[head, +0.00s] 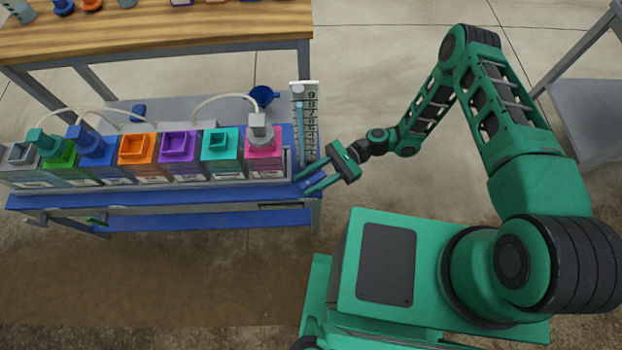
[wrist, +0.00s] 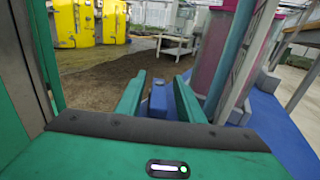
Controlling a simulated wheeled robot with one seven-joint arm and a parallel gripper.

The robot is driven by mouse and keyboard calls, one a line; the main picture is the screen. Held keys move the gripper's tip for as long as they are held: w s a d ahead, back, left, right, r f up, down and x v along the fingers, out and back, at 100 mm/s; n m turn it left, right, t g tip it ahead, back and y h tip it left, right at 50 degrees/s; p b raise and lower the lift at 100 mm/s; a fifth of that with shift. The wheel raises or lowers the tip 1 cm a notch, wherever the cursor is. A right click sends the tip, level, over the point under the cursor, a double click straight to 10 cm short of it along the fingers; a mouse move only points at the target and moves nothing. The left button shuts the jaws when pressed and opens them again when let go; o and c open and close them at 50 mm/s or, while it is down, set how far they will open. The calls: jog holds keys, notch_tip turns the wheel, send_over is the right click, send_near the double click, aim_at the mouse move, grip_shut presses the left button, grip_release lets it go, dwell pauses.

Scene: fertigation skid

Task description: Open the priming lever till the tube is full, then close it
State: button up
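The clear tube (head: 299,122) stands upright beside a numbered scale board (head: 313,112) at the right end of the skid. It looks pale blue-teal over much of its height; I cannot tell the exact liquid level. In the wrist view the tube (wrist: 233,58) shows teal beside its white scale. A blue block, seemingly the priming lever (wrist: 158,101), shows between my fingers in the wrist view. My gripper (head: 303,184) is open at the skid's right front corner, with its fingers either side of the blue block and gaps showing. In the head view the lever cannot be made out.
A row of containers with coloured caps stands on the blue bench (head: 160,196), with a pink one (head: 264,148) nearest the tube. White hoses (head: 220,97) arch above. A blue funnel-like cup (head: 263,96) is behind. A wooden table (head: 160,32) stands at the back.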

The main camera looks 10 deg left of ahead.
grip_shut()
jog(key=shift+w+r+m+t+y, duration=0.1)
jog(key=shift+m+t+y, duration=1.15)
jog(key=shift+t, duration=0.65)
jog(key=shift+w+m+t+y, duration=0.1)
jog(key=shift+m+t+y, duration=0.75)
jog(key=shift+m+t, duration=0.9)
jog(key=shift+a, duration=0.1)
jog(key=shift+c, duration=0.6)
grip_release()
jog(key=shift+o, duration=0.6)
jog(key=shift+s, duration=0.15)
